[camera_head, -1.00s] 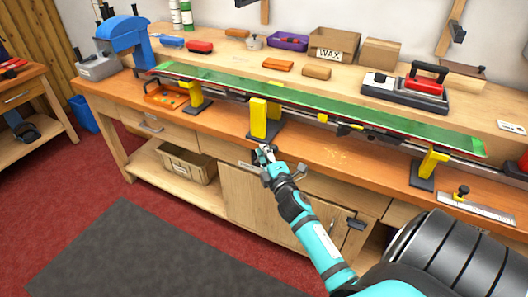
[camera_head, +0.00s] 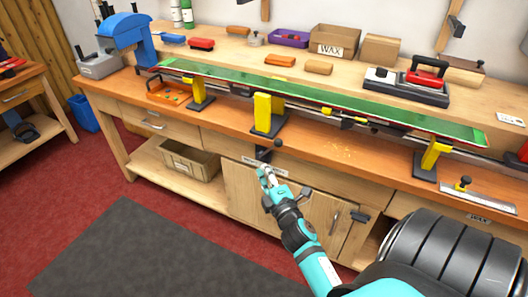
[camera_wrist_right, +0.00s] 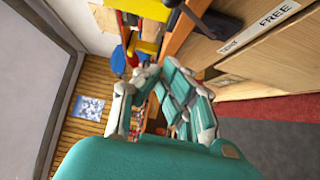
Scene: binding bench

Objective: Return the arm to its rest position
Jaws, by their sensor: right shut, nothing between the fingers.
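My right arm, teal and dark grey, reaches in from the bottom right of the head view. Its right gripper (camera_head: 266,176) is shut and empty, in front of the bench's cabinet doors and below the bench top edge. The right wrist view shows the teal fingers (camera_wrist_right: 150,95) with the bench front on the right. My left gripper is not in view.
The wooden bench (camera_head: 230,123) holds a green ski (camera_head: 320,97) on yellow supports. A WAX box (camera_head: 334,41) and a red iron (camera_head: 426,80) stand on the back shelf. A crate (camera_head: 188,162) sits on the lower shelf. A grey mat (camera_head: 140,250) lies on clear floor.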

